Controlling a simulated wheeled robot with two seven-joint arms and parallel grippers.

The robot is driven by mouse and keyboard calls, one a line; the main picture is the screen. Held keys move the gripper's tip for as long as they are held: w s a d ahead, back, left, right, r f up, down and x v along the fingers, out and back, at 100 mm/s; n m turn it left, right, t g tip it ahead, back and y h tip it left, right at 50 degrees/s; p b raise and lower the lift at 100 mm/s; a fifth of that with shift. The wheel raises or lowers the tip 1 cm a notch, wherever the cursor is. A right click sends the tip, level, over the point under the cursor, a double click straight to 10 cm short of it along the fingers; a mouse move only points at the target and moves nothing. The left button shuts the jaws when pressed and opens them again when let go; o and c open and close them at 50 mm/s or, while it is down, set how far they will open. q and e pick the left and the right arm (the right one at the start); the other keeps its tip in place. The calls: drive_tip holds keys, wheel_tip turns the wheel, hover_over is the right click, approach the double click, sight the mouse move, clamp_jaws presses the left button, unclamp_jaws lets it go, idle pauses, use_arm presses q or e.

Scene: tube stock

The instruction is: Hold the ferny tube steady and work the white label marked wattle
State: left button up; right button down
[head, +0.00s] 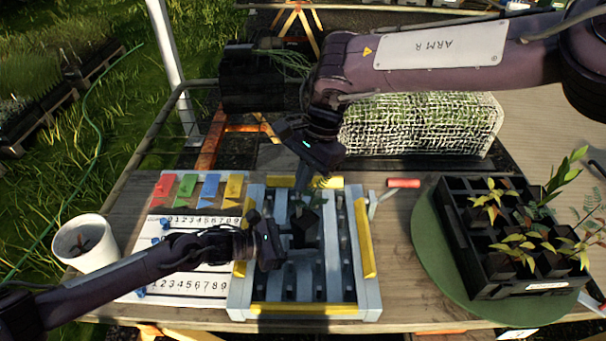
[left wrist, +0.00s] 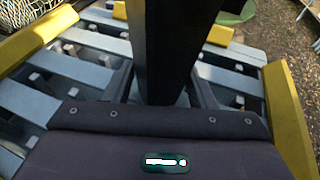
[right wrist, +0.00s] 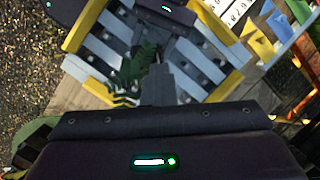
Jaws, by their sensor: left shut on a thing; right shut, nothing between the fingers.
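The ferny tube (head: 304,234) is a dark tube with green fronds, standing in the grey slatted rack (head: 372,298). My left gripper (head: 290,243) is shut on it from the left, low over the slats. In the right wrist view the green fronds (right wrist: 138,66) show beside my right fingers. My right gripper (head: 303,188) is shut and empty, just above and behind the tube top. I cannot make out the white label marked wattle or its lettering at the tube.
A black crate of seedlings (head: 452,237) stands on a green round mat (head: 428,248) at right. A red-handled tool (head: 403,183) lies between rack and crate. A numbered white board (head: 160,226), coloured tags (head: 209,188) and a white pot (head: 92,258) are at left.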

drive_tip(key=shift+f, duration=0.35)
idle(0.6)
drive_tip(key=c, duration=2.1)
unclamp_jaws()
drive_tip(key=o, duration=0.4)
drive_tip(key=shift+r, duration=0.1)
drive_tip(key=v, duration=1.2)
use_arm(q)
drive_tip(key=o, duration=0.8)
